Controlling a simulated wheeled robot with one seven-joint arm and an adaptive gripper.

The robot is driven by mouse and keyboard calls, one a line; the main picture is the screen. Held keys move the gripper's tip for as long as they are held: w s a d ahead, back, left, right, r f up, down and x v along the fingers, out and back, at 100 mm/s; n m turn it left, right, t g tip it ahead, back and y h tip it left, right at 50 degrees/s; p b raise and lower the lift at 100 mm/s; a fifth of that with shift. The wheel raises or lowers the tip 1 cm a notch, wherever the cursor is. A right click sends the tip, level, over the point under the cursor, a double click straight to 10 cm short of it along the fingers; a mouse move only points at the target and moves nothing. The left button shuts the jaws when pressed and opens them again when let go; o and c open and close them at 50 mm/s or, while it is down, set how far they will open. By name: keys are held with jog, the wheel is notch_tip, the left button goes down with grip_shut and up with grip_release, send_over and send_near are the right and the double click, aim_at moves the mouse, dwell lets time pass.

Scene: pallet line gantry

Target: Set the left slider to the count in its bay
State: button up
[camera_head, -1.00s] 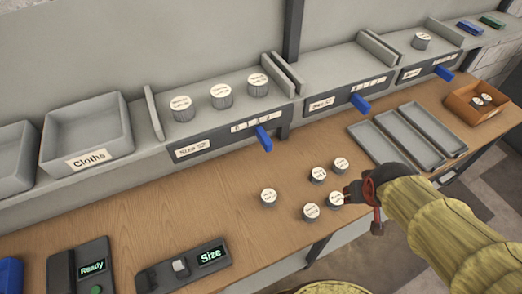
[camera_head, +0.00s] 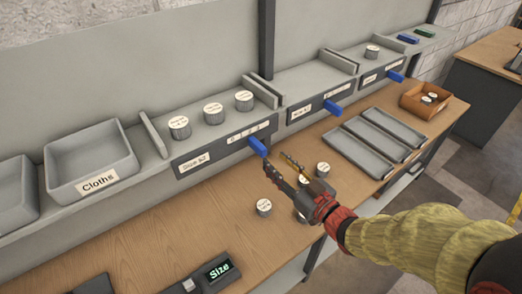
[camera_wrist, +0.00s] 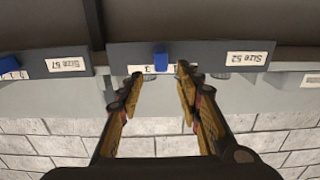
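The left slider is a blue tab (camera_head: 258,147) on the front of the left bay's dark label rail (camera_head: 215,152), towards the right part of its number strip. Its exact number is too small to read. Three grey cylinders with white tops (camera_head: 180,127) (camera_head: 213,113) (camera_head: 244,101) stand in the left bay above it. My gripper (camera_head: 279,164) is open and empty, with its fingertips just below and right of the tab. In the upside-down wrist view, the blue tab (camera_wrist: 161,60) shows beyond and between the two open fingers (camera_wrist: 157,76), seemingly untouched.
The middle bay, with its blue slider (camera_head: 333,107), is empty; the right bay holds one cylinder (camera_head: 372,52). Loose cylinders (camera_head: 264,207) (camera_head: 323,169) lie on the bench near my gripper. Grey trays (camera_head: 372,141) and an orange bin (camera_head: 410,102) are to the right.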

aim_at(265, 151)
jog(key=shift+w+a+r, duration=0.2)
jog(key=shift+w+a, duration=0.2)
jog(key=shift+a, duration=0.05)
jog(key=b+x, duration=0.1)
jog(key=x, duration=0.5)
jog(key=shift+w+a, duration=0.1)
jog(key=shift+w, duration=0.2)
jog(key=shift+c, duration=1.3)
grip_shut()
